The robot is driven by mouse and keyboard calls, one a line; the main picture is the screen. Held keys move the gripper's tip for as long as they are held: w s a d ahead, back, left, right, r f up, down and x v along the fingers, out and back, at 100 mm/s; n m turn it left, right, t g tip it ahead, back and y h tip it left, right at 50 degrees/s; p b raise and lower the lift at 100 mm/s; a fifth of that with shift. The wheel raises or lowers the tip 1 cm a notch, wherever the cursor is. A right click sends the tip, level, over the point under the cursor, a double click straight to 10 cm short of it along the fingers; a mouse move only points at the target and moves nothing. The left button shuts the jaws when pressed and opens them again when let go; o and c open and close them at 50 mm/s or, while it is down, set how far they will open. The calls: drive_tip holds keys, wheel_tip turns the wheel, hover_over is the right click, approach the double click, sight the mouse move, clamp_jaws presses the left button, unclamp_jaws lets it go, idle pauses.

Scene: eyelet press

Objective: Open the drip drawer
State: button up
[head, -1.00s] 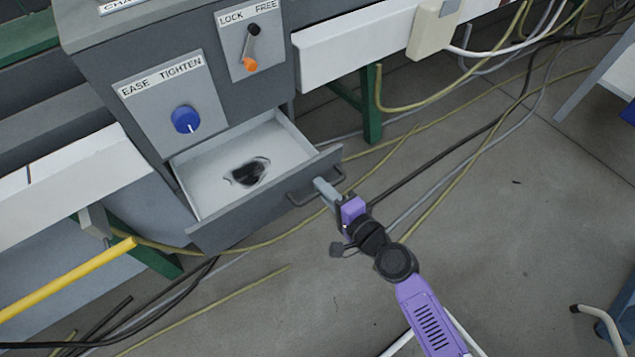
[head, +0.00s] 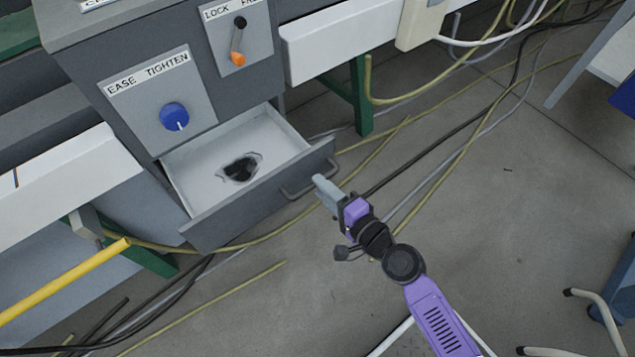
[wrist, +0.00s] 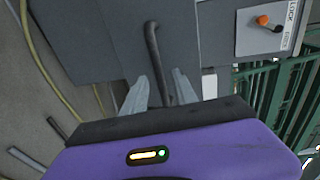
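The drip drawer (head: 290,147) stands pulled out of the grey press cabinet, with its pale inside and a dark, wet-looking patch (head: 240,168) showing. Its dark bar handle (head: 296,192) is on the front panel; it also shows in the wrist view (wrist: 153,50). My gripper (head: 322,184) is just off the handle in the head view. In the wrist view my gripper (wrist: 160,90) has its two grey fingers apart, with the handle bar seen between them. I see no grip on the bar.
Above the drawer are a blue EASE/TIGHTEN knob (head: 174,117) and a LOCK/FREE lever with an orange end (head: 237,58). Cables (head: 440,170) run across the floor to the right. A yellow bar (head: 65,280) is at lower left.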

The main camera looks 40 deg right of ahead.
drive_tip(key=v, duration=0.4)
drive_tip(key=shift+s+r+b, duration=0.1)
drive_tip(key=shift+s+b, duration=0.2)
drive_tip(key=shift+s, duration=0.1)
drive_tip(key=s+a+r+n, duration=0.3)
drive_tip(key=s+r+n, duration=0.3)
drive_tip(key=s+n, duration=0.4)
drive_tip(key=s+a+r+n, duration=0.3)
drive_tip(key=s+r+n, duration=0.4)
drive_tip(key=s, duration=0.5)
wheel_tip(320, 180, up, 18)
drive_tip(key=n+p, duration=0.1)
drive_tip(key=p, duration=1.8)
drive_tip(key=shift+w+d+g, duration=0.15)
drive_tip(key=shift+d+g, duration=0.1)
drive_tip(key=shift+g, duration=0.15)
